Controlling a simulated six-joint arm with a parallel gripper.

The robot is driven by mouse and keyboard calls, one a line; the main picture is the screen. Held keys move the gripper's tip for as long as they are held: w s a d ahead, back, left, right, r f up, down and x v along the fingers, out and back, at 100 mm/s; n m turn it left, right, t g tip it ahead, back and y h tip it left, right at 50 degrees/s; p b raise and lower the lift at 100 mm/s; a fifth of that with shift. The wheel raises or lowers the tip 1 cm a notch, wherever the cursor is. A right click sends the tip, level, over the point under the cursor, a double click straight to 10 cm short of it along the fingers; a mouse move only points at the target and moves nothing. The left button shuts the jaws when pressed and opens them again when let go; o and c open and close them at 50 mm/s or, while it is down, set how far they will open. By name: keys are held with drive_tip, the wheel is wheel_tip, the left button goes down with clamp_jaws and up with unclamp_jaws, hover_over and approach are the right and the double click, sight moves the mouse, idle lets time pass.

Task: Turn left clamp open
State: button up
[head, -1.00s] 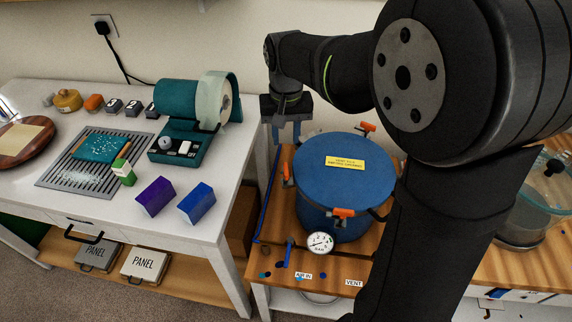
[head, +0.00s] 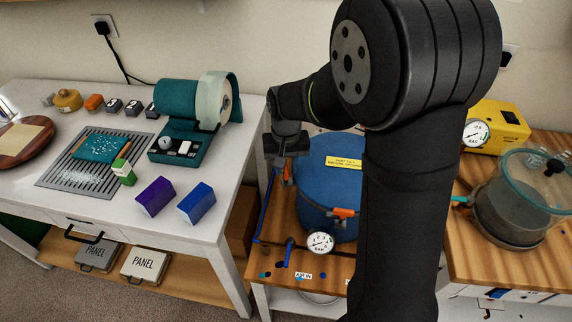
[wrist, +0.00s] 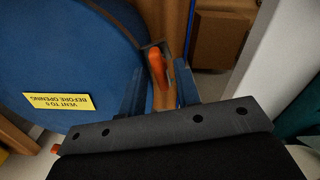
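The blue pot (head: 320,185) has a blue lid with a yellow label; it also shows in the wrist view (wrist: 60,55). The left clamp's orange handle (wrist: 157,68) is at the lid's rim, between the fingers of my gripper (wrist: 160,80). The fingers are spread on either side of the handle, with a gap visible. In the head view my gripper (head: 288,168) points down at the pot's left side and mostly hides the left clamp. Another orange-handled clamp (head: 344,212) is at the pot's front. My arm hides the pot's right side.
A pressure gauge (head: 320,242) sits in front of the pot on the wooden bench (head: 265,222). A white table (head: 225,150) with a teal machine (head: 190,118) stands left. A clear vessel (head: 515,205) and a yellow gauge unit (head: 497,125) are at the right.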

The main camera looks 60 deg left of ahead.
sight(286, 168)
clamp_jaws()
drive_tip(key=shift+n, duration=0.8)
drive_tip(key=shift+o, duration=0.8)
unclamp_jaws()
wheel_tip(286, 168, up, 18)
drive_tip(key=shift+f, duration=0.25)
drive_tip(key=shift+f, duration=0.15)
wheel_tip(286, 168, down, 17)
drive_tip(key=shift+f, duration=0.1)
